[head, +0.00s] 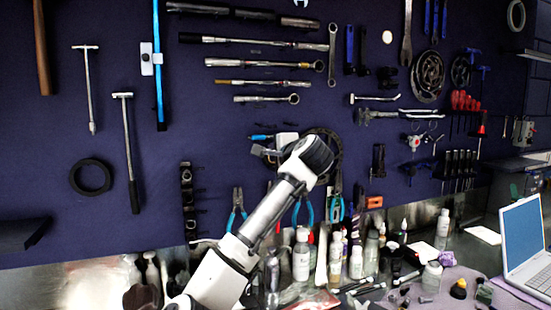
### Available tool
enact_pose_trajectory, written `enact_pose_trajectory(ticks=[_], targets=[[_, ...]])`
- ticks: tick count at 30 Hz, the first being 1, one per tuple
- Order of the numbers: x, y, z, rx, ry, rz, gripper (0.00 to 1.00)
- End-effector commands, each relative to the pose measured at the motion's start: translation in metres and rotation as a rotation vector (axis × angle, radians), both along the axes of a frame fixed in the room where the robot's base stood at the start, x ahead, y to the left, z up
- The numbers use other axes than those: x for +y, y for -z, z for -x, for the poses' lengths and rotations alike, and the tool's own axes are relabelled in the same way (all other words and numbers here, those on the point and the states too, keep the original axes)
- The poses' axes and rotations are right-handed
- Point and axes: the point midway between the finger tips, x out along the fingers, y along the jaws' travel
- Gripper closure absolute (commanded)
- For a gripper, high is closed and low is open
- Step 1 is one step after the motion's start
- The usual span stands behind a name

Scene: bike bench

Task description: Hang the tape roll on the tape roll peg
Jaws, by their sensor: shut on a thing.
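My arm reaches up from the bottom centre in the head view, and its dark round wrist is in front of the wall. My gripper (266,151) shows only in part to the left of this wrist, small and close to the dark tool wall. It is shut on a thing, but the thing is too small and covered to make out. I cannot pick out a tape roll for certain. A black ring (90,176) hangs flat on the wall at the left, and a grey ring (516,15) hangs at the top right. The tape roll peg cannot be told apart.
Wrenches and bars (258,63) hang above my gripper. Pliers (237,210) hang below it. Bottles (301,255) crowd the bench below and right of my arm. A laptop (525,240) stands open at the right. Bare wall (210,130) lies left of my gripper.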

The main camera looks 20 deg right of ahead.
Motion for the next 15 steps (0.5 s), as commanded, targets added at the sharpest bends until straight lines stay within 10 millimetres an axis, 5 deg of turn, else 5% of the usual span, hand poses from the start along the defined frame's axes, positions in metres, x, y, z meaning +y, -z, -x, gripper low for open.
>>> enact_pose_trajectory(ticks=[5,6,12,15], targets=[[0.0001,-0.0002,0.0001,0.0,0.0,0.0,0.78],[0.0001,-0.0003,0.0,0.0,0.0,0.0,0.54],[0.0001,-0.0003,0.0,0.0,0.0,0.0,0.3],[0.0001,-0.0003,0.0,0.0,0.0,0.0,0.3]])
